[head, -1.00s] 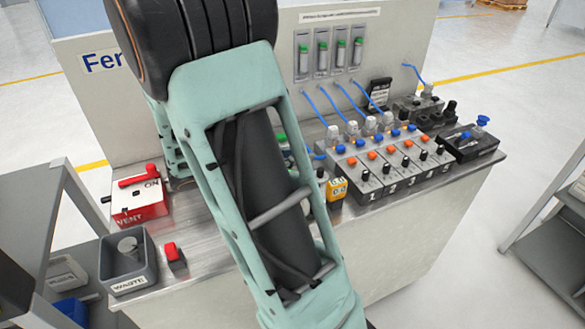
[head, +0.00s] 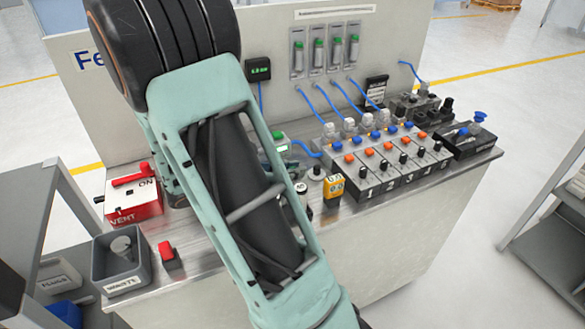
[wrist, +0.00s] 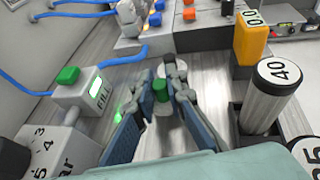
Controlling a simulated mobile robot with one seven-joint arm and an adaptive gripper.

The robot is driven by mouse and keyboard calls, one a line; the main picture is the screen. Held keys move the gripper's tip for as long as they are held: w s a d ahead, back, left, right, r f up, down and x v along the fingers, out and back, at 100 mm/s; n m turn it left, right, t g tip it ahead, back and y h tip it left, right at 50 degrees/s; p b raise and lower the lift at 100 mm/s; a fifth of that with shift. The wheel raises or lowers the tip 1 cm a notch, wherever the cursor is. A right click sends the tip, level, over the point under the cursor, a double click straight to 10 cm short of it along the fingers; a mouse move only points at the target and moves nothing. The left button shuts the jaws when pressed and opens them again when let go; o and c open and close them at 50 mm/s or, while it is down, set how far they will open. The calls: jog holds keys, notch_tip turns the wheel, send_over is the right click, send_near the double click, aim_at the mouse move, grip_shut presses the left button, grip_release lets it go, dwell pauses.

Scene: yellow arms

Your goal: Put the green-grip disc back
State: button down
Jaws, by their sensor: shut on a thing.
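In the wrist view my gripper (wrist: 162,98) has its two blue-padded fingers closed around a small green grip (wrist: 160,87), which sits between the fingertips. The disc under the grip is mostly hidden by the fingers, and I cannot tell whether it touches the metal bench top. In the head view my own arm covers the gripper and the disc.
A FILL box (wrist: 88,91) with a green button stands left of the fingers, with a blue hose behind it. A cylinder marked 40 (wrist: 268,92) and a yellow meter (wrist: 250,38) stand right. A waste bin (head: 124,262) and red vent box (head: 134,200) are on the bench.

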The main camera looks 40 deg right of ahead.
jog(key=c, duration=2)
grip_release()
jog(key=shift+f, duration=0.1)
jog(key=shift+o, duration=0.2)
jog(key=shift+r, duration=0.3)
jog(key=p+v, duration=0.1)
jog(key=v, duration=0.5)
jog(key=p+v, duration=0.1)
jog(key=v, duration=0.5)
jog(key=shift+r, duration=0.3)
